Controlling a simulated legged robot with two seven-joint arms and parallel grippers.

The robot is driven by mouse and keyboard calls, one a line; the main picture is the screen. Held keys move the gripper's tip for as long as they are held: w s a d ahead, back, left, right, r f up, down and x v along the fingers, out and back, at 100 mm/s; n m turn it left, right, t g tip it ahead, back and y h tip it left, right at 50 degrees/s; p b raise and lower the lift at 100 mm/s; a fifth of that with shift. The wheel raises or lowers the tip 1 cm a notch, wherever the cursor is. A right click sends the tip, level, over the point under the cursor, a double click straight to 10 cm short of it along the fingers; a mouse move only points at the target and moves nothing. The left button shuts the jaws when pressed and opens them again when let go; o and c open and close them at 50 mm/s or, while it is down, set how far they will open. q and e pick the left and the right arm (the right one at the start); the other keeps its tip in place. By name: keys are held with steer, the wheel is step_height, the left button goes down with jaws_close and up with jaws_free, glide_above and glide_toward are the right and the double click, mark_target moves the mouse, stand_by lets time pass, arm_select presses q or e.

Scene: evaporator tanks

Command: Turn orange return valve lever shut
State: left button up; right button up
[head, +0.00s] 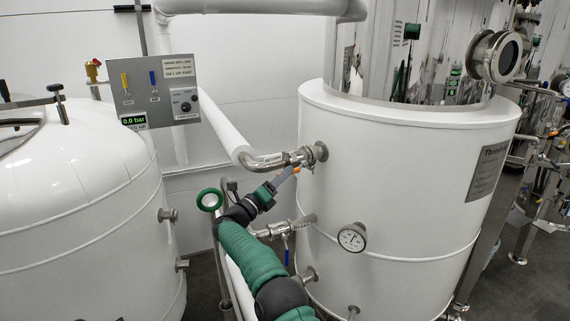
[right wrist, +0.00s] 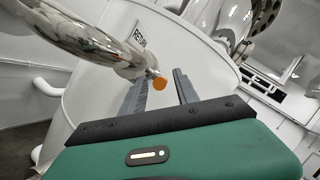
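The orange return valve lever shows as a small orange tip (head: 297,169) in the head view, just below the steel return pipe (head: 265,160) where it enters the large white tank (head: 400,190). In the right wrist view the orange tip (right wrist: 160,82) hangs below the end of the shiny pipe, near a label reading RETURN. My right gripper (head: 290,174) reaches up to the lever from below left. Its two grey fingers (right wrist: 160,93) are apart, with the orange tip in the gap between them near the fingertips. Contact cannot be told. My left gripper is not in view.
A second white tank (head: 80,200) stands at left, with a control panel (head: 155,88) behind. Steel pipework crowds the right side.

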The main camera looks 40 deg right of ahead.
steer(key=shift+x, duration=0.9)
steer(key=shift+f, duration=0.2)
steer(key=shift+c, duration=0.5)
steer(key=shift+a+r, duration=0.15)
jaws_close()
